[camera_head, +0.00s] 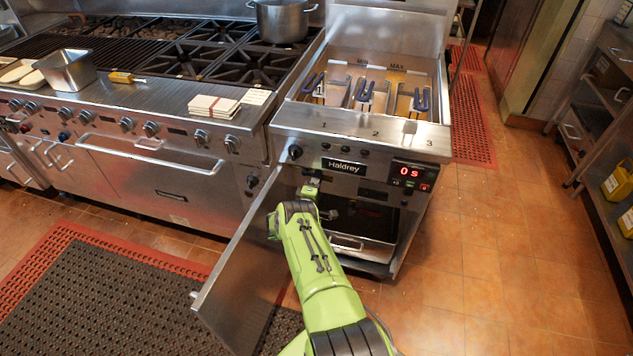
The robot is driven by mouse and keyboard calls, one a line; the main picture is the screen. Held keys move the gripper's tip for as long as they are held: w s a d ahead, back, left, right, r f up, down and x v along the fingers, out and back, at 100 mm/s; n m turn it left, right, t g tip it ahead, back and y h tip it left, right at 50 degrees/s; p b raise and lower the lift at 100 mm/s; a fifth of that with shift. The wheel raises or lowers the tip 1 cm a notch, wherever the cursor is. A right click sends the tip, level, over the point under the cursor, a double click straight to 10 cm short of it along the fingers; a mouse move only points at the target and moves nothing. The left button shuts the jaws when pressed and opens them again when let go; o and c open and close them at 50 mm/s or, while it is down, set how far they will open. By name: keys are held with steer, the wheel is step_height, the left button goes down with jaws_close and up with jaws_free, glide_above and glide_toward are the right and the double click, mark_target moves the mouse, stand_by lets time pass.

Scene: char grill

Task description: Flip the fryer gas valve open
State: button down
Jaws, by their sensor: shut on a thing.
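The fryer (362,140) stands at the centre, with a "Haldrey" label and a red display reading "0 s". Its cabinet door (245,265) is swung open to the left. My green arm reaches into the upper left of the open cabinet. My gripper (312,188) is just below the front panel and is small in view, with its fingers mostly hidden by my arm. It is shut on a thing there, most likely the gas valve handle. The valve cannot be made out clearly, so its position cannot be told.
The open door stands close along the left of my arm. A drawer-like tray (347,243) sits low in the cabinet. Fry baskets (371,92) rest in the fryer top. A range (160,165) adjoins on the left. The tiled floor (490,260) to the right is clear.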

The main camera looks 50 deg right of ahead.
steer(key=shift+r+n, duration=0.2)
steer(key=shift+n, duration=0.3)
steer(key=c, duration=1)
jaws_free()
steer(key=shift+o, duration=0.2)
steer(key=p+v, duration=0.7)
steer(key=v, duration=0.8)
steer(key=shift+s+a+p, duration=0.25)
steer(key=shift+a+p, duration=0.05)
steer(key=shift+p, duration=0.1)
